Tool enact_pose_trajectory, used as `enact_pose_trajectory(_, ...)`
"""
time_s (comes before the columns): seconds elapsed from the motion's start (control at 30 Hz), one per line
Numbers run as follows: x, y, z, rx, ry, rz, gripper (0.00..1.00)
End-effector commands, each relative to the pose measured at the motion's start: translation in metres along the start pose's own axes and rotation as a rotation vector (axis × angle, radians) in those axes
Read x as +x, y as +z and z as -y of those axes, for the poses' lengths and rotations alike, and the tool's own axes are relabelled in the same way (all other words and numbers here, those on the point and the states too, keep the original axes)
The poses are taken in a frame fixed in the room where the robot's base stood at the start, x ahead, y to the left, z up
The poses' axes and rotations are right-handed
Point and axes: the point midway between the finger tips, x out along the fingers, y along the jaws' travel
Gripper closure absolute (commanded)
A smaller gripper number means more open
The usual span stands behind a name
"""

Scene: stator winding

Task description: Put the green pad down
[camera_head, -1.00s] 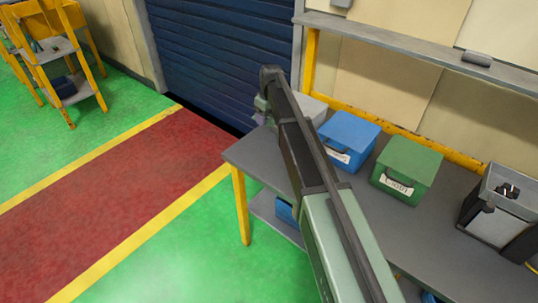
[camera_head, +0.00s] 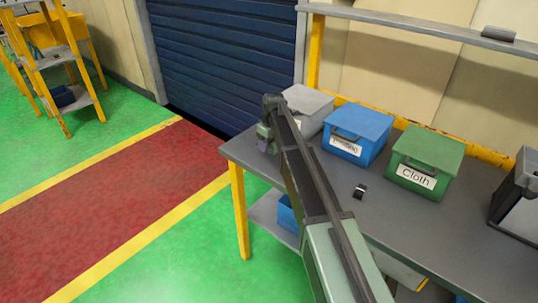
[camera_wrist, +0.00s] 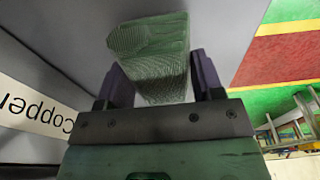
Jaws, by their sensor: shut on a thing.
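The green pad (camera_wrist: 150,50) is a ribbed block in the wrist view. It sits between the two dark purple fingers of my gripper (camera_wrist: 160,82), which is shut on it. A grey surface lies behind the pad; I cannot tell whether the pad touches it. In the head view my gripper (camera_head: 265,138) is small, at the left end of the grey workbench (camera_head: 390,228), beside the grey box. My arm partly hides that area, and the pad cannot be made out clearly there.
A grey box (camera_head: 308,108), a blue box (camera_head: 357,133) and a green box (camera_head: 426,160) labelled "Cloth" stand along the bench. A small black and white item (camera_head: 360,191) lies in front of them. A "Copper" label (camera_wrist: 35,105) shows close by at left in the wrist view.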

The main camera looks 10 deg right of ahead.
Motion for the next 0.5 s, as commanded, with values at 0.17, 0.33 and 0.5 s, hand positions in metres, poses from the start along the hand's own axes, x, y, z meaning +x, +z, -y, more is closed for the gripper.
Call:
enact_pose_trajectory(0.17, 0.0269, 0.0032, 0.0, 0.0, 0.0, 0.0, 0.58)
enact_pose_trajectory(0.33, 0.0236, 0.0028, 0.0, 0.0, 0.0, 0.0, 0.58)
enact_pose_trajectory(0.5, 0.0267, 0.0032, 0.0, 0.0, 0.0, 0.0, 0.33)
